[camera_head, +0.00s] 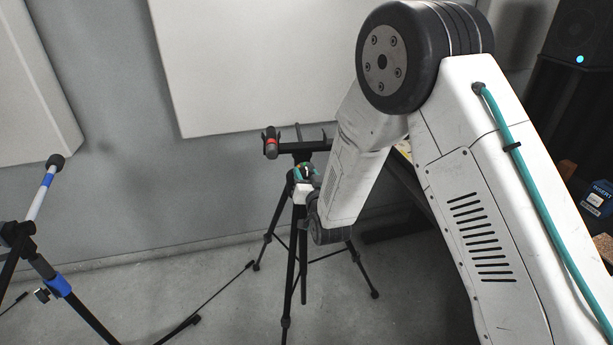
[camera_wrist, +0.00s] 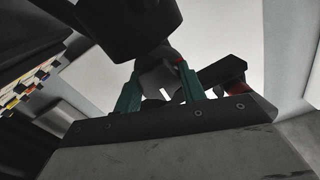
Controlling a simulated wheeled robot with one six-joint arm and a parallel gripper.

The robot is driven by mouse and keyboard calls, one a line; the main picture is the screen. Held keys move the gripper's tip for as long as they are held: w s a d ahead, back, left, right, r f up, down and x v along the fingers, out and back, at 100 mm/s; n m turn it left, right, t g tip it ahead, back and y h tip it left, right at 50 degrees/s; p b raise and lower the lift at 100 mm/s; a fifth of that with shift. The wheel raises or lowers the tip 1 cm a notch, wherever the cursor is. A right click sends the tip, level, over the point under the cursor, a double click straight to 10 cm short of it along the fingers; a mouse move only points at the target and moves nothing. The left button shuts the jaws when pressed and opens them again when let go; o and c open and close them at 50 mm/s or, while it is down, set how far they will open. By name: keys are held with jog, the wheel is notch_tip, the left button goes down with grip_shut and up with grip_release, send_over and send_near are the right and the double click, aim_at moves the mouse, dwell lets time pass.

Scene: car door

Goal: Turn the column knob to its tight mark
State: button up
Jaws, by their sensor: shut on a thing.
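The tripod stand (camera_head: 299,225) stands upright in the middle of the head view, with a dark crossbar on top. The column knob (camera_head: 306,171) sits just below the crossbar, small and partly covered by the teal fingers. In the wrist view the knob (camera_wrist: 158,82) is grey with a short white line on its face, between the two teal fingers. My gripper (camera_wrist: 162,90) is shut on it, one finger on each side. In the head view my gripper (camera_head: 304,174) is small beside the column. I cannot make out the tight mark.
The crossbar (camera_head: 302,147) has a red-marked end at left. A dark table edge and a black speaker (camera_head: 578,38) are at right. The floor at front left of the tripod is mostly clear.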

jog(key=o, duration=1)
jog(key=shift+c, duration=0.2)
jog(key=v, duration=0.8)
